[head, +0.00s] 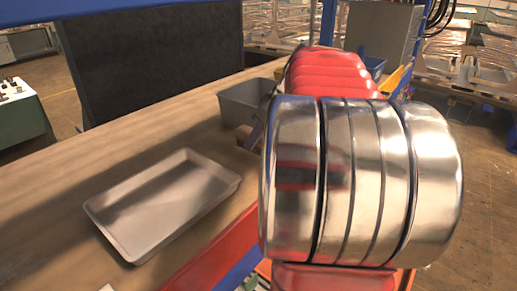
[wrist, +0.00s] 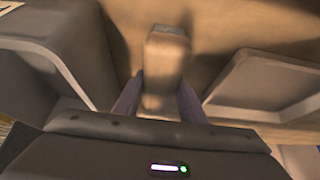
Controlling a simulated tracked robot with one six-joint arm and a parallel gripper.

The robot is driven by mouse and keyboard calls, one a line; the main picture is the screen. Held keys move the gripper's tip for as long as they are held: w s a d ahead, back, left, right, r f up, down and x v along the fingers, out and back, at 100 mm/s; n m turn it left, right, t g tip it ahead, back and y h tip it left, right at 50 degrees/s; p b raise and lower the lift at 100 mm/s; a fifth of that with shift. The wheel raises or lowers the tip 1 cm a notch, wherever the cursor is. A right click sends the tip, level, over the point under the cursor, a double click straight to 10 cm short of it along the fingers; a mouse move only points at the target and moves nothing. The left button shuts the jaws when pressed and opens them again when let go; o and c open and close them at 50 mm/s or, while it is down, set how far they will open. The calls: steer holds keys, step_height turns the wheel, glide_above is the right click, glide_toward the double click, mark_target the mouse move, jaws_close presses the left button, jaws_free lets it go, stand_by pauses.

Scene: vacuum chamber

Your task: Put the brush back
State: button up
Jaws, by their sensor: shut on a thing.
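In the wrist view, my gripper (wrist: 160,100) is shut on the brush (wrist: 167,62), a blurred tan block-like thing with a greyer far end. A finger stands on each side of it. The brush is over or on the wooden bench top; I cannot tell whether it touches. In the head view, a finger of my gripper (head: 254,137) shows at the left of my arm, between a grey bin and a metal tray. The arm hides most of the gripper and brush there.
The grey bin (head: 246,99) stands behind the gripper, and at the left in the wrist view (wrist: 48,60). The shallow metal tray (head: 160,204) lies nearer on the bench, and at the right in the wrist view (wrist: 262,80). The bench's left part (head: 60,200) is clear.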

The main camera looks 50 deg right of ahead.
mark_target(258, 148)
steer(key=shift+f, duration=1.8)
steer(key=o, duration=1.1)
steer(key=v, duration=1.2)
